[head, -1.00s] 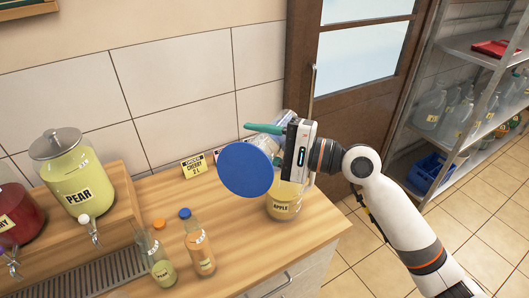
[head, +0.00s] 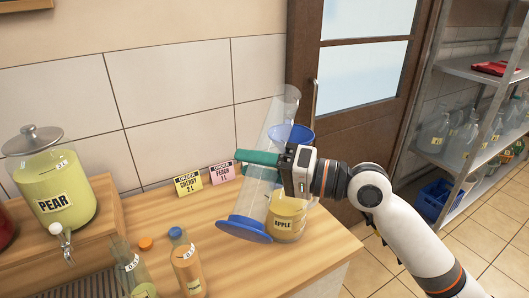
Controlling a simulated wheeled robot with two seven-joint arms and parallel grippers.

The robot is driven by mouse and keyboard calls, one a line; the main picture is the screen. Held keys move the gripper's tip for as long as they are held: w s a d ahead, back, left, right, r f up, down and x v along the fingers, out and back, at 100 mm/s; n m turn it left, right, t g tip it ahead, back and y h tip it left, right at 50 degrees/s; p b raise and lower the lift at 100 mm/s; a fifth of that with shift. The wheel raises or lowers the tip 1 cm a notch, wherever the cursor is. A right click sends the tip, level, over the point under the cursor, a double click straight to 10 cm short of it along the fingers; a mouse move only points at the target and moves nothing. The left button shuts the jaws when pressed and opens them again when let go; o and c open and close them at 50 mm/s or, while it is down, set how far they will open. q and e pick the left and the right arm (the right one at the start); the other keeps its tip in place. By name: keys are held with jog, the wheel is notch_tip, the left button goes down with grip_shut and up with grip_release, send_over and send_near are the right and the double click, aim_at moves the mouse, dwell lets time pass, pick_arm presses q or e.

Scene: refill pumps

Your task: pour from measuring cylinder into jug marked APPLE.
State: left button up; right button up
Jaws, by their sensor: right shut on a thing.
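The measuring cylinder (head: 262,195) is clear with a blue round base (head: 244,229). It leans with its open top up and to the right, and no liquid shows in it. My right gripper (head: 262,160) is shut on its middle, with green fingers across it. The jug marked APPLE (head: 284,222) stands on the counter behind and right of the cylinder's lower part, with yellowish liquid in it. A blue funnel-like piece (head: 293,135) shows above the jug, partly behind the gripper. My left gripper is not in view.
A PEAR dispenser (head: 55,190) stands on a wooden riser at left. CHERRY (head: 188,185) and PEACH (head: 222,173) order cards stand near the wall.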

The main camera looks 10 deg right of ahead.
aim_at(243, 188)
notch_tip(243, 188, down, 3)
jog(key=n+b, duration=0.8)
jog(key=shift+f+n, duration=0.2)
jog(key=shift+n, duration=0.1)
jog(key=shift+s, duration=0.1)
jog(key=shift+s+a+r+n, duration=0.15)
jog(key=shift+s+r+n, duration=0.05)
jog(key=shift+s+n, duration=0.1)
jog(key=shift+s+a+r+n+p, duration=0.15)
jog(key=shift+s+a+r+n, duration=0.15)
jog(key=shift+s+n, duration=0.3)
jog(key=shift+s+a+r+n+p, duration=0.1)
jog(key=shift+s+a+r+n, duration=0.15)
jog(key=shift+s+a+n, duration=0.3)
jog(key=shift+s+a+r+n+p, duration=0.15)
jog(key=shift+s+a+r+n, duration=0.1)
jog(key=shift+s+n, duration=0.3)
